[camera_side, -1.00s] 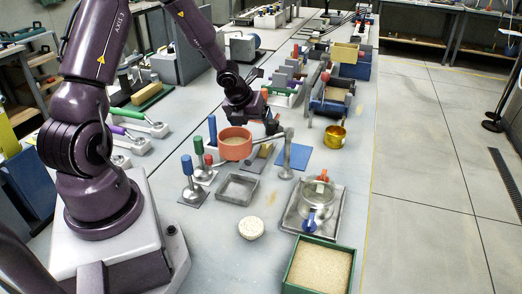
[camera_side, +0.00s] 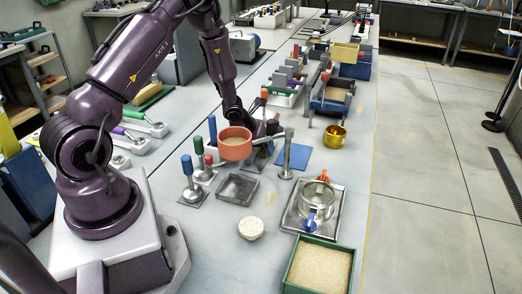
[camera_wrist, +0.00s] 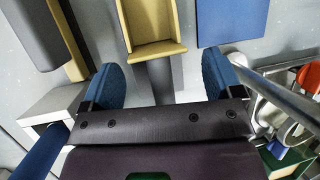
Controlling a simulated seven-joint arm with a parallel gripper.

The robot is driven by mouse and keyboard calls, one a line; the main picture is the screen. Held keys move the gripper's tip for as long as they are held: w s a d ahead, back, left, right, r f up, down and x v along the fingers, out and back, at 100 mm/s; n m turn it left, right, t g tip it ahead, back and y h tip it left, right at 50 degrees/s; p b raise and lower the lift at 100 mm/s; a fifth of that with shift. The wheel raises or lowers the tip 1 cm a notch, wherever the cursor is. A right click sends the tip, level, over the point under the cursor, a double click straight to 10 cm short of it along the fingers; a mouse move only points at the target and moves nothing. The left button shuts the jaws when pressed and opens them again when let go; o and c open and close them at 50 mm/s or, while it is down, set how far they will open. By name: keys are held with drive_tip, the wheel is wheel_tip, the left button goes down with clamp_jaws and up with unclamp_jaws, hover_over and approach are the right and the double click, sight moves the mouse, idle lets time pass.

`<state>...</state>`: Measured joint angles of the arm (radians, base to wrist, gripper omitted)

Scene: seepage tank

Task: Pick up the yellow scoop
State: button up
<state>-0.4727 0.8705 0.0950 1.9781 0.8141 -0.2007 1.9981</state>
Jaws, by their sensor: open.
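The yellow scoop (camera_wrist: 155,22) shows in the wrist view at the top centre, its open tray pointing away from me. Its grey handle (camera_wrist: 160,86) runs back between my two blue fingers. My gripper (camera_wrist: 160,78) is open, with one finger on each side of the handle and visible gaps on both sides. The rear end of the handle is hidden behind the gripper body. In the side view my gripper (camera_side: 262,130) is low over the bench, partly behind the orange pan; the scoop is largely hidden there.
A blue plate (camera_wrist: 232,20) lies right of the scoop. An orange pan (camera_side: 235,146) stands close to my gripper. A metal post with an arm (camera_side: 286,155) stands to the right. A gold cup (camera_side: 335,136) and a sand-filled green box (camera_side: 320,268) are farther off.

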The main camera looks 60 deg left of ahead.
drive_tip(key=shift+w+a+f, duration=0.1)
drive_tip(key=shift+w+f, duration=0.1)
drive_tip(key=shift+f, duration=0.3)
drive_tip(key=c, duration=1.1)
drive_tip(key=shift+r, duration=0.4)
drive_tip(key=c, duration=0.4)
wheel_tip(320, 180, up, 9)
drive_tip(key=shift+r, duration=0.15)
drive_tip(key=shift+c, duration=0.2)
